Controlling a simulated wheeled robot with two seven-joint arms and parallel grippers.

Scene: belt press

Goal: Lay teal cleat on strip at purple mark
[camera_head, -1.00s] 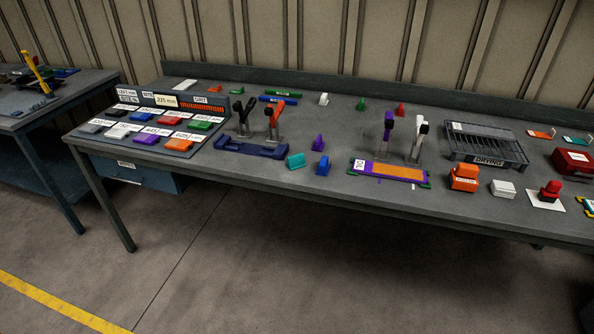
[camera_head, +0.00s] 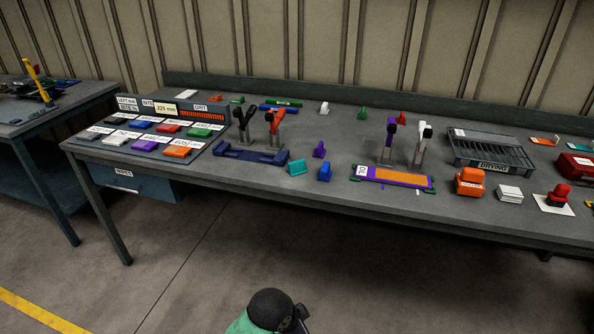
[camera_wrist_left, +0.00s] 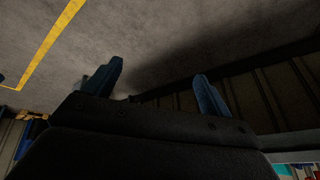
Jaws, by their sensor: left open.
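The teal cleat (camera_head: 296,168) stands on the table near its front edge, left of a blue cleat (camera_head: 325,172). The strip (camera_head: 393,175) is orange on a purple base with green ends and lies to the right, near the front edge. Part of my arm shows low in the head view. My right gripper is out of view.
A dark blue cradle (camera_head: 250,155) lies left of the teal cleat, with upright tools behind it. A purple cleat (camera_head: 319,149) stands behind the blue one. An orange block (camera_head: 469,181) and a drying rack (camera_head: 487,150) are at the right. Floor is clear in front.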

